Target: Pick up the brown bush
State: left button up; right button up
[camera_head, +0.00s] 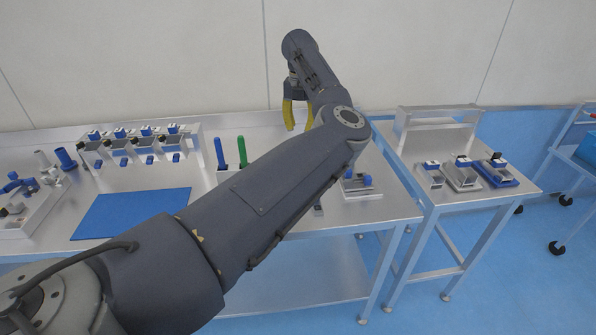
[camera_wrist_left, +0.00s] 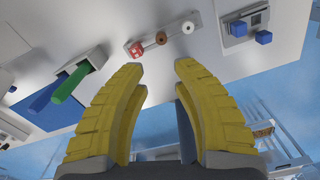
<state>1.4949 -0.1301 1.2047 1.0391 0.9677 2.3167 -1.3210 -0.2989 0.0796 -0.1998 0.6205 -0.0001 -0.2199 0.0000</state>
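The brown bush (camera_wrist_left: 161,38) is a small ring-like piece in the left wrist view, at the top middle. It sits between a red piece (camera_wrist_left: 136,49) and a white ring (camera_wrist_left: 188,27), in a row on a pale strip. In the head view I cannot make it out; my arm covers much of the table. My left gripper (camera_head: 299,116) has yellow fingers, spread apart above the table. In the left wrist view the open gripper (camera_wrist_left: 161,78) has nothing between its fingertips, and the brown bush shows beyond the gap. My right gripper is not in view.
Blue (camera_head: 219,153) and green (camera_head: 242,151) upright handles stand in a holder left of my gripper. A blue mat (camera_head: 130,213) lies on the table's left part. A fixture with a blue block (camera_head: 367,180) is at right. A side table (camera_head: 455,199) holds several fixtures.

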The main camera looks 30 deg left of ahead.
pick_arm(q)
notch_tip(320, 180, down, 17)
jog(key=shift+d+f, duration=0.1)
dwell(0.8)
jog(key=shift+c, duration=0.6)
grip_shut()
